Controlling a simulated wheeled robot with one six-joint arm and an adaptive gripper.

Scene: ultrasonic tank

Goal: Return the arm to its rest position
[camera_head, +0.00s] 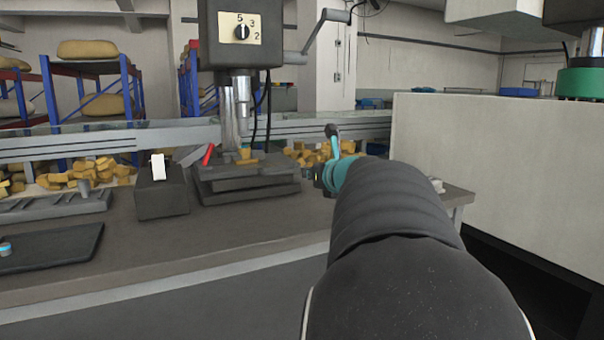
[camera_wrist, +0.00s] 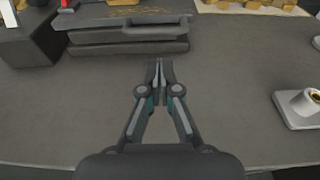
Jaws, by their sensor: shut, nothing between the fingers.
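My gripper (camera_wrist: 159,68) shows in the wrist view with its two fingers closed together and nothing between them. It is over the grey bench top (camera_wrist: 60,120), its fingertips pointing towards the dark stepped machine base (camera_wrist: 128,35). In the head view my dark arm reaches forward from the lower right, with a teal part at its far end, and hides most of the gripper. The bench (camera_head: 220,240) lies to the left of the arm and under its far end.
A drill-like machine (camera_head: 238,30) stands over its base (camera_head: 245,180). A black box with a white switch (camera_head: 160,190) is beside it. A dark mat (camera_head: 50,250) lies front left. A metal fitting (camera_wrist: 302,108) stands right of the gripper. A large pale block (camera_head: 490,170) bounds the right.

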